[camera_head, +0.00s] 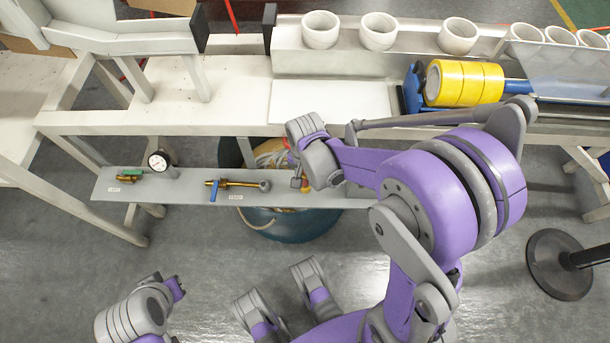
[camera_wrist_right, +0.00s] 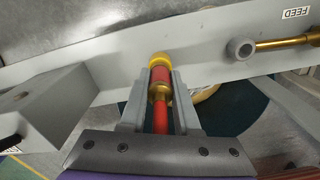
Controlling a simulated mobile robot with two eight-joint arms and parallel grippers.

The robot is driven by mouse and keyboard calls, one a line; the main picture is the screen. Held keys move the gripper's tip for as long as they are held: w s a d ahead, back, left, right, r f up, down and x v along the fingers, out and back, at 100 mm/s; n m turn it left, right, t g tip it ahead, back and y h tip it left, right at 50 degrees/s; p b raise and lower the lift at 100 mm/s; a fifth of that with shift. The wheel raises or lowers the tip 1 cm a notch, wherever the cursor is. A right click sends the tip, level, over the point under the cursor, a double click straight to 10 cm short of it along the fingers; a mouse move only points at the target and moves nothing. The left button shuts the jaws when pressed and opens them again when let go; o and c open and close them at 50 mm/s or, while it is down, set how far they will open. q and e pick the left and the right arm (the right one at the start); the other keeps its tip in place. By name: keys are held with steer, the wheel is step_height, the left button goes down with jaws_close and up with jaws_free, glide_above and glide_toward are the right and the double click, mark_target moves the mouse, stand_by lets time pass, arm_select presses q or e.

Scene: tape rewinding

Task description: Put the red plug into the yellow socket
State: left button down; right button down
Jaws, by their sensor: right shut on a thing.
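The red plug (camera_wrist_right: 161,117) has a brass collar and lies between the fingers of my right gripper (camera_wrist_right: 160,85), which is shut on it. The plug's front end points at the yellow socket (camera_wrist_right: 159,59) on the grey rail and lines up with it. The plug meets or nearly meets the socket; I cannot tell how far it is in. In the head view my right gripper (camera_head: 299,184) is at the rail, with my purple arm reaching over from the right and hiding part of the rail. My left gripper does not show clearly.
The grey rail (camera_head: 205,191) carries a gauge (camera_head: 160,162), a brass valve with a blue handle (camera_head: 235,184) and a green-handled valve (camera_head: 128,173). A blue bucket with hose (camera_head: 285,224) stands below. Yellow tape rolls (camera_head: 463,83) sit on the bench. A black stand (camera_head: 560,262) is at right.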

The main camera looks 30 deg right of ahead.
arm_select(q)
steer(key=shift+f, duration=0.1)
arm_select(e)
steer(key=shift+f, duration=0.15)
steer(key=c, duration=0.6)
jaws_free()
steer(key=shift+o, duration=0.2)
arm_select(q)
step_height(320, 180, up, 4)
steer(key=p, duration=0.3)
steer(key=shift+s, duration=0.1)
arm_select(e)
step_height(320, 180, up, 11)
steer(key=shift+f, duration=0.1)
steer(key=s+a+r+n+t, duration=0.3)
steer(key=s+n+t, duration=0.2)
steer(key=s+n, duration=0.6)
arm_select(q)
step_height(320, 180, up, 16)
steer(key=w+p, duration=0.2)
steer(key=p, duration=1.2)
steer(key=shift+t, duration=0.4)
arm_select(e)
step_height(320, 180, up, 16)
steer(key=w+m, duration=0.1)
steer(key=shift+w+r, duration=0.2)
